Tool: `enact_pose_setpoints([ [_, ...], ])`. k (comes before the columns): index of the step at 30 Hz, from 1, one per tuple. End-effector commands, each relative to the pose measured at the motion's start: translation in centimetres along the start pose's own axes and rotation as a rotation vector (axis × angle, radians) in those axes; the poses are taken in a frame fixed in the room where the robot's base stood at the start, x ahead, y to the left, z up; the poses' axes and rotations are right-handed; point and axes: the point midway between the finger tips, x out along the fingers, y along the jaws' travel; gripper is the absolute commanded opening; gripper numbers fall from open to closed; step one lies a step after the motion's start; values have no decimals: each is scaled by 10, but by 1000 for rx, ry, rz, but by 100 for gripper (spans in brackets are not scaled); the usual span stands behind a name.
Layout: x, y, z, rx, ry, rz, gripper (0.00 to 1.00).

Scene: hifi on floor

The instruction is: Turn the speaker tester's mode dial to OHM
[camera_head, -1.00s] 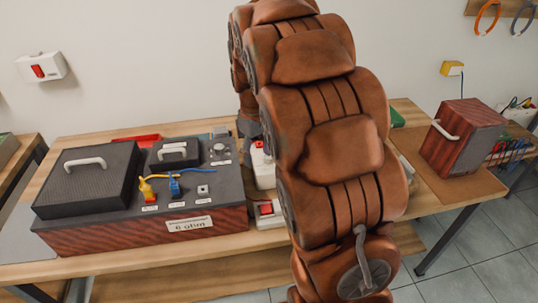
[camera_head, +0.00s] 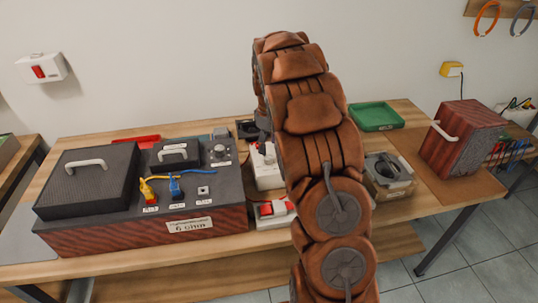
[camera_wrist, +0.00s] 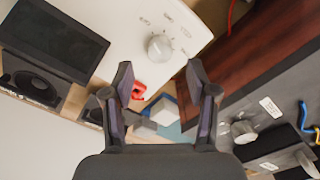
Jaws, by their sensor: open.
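In the wrist view a white speaker tester (camera_wrist: 120,35) fills the upper left, with a dark screen (camera_wrist: 52,40). Its pale round mode dial (camera_wrist: 160,47) has several small labels around one side. The labels are too small to read, and I cannot tell where the dial points. My gripper (camera_wrist: 160,78) is open and empty, its fingertips apart just below the dial in the picture, not visibly touching it. In the head view a white device (camera_head: 266,172), probably the tester, is partly hidden behind my arm, and my gripper is mostly hidden.
A dark-topped wooden speaker box (camera_head: 222,180) with a knob (camera_head: 219,152) and yellow and blue plugs stands left. A white unit with a red switch (camera_head: 272,209) sits in front. A green tray (camera_head: 376,116), a box with a grey part (camera_head: 390,185) and another wooden speaker (camera_head: 463,140) stand right.

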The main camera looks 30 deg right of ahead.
Motion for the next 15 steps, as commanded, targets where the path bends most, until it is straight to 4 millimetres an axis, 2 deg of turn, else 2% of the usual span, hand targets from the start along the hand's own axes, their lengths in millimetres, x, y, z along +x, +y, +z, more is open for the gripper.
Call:
enact_pose_setpoints([
  [9, 43, 0, 0, 1, 0, 1, 58],
  [15, 54, 0, 0, 1, 0, 0, 58],
])
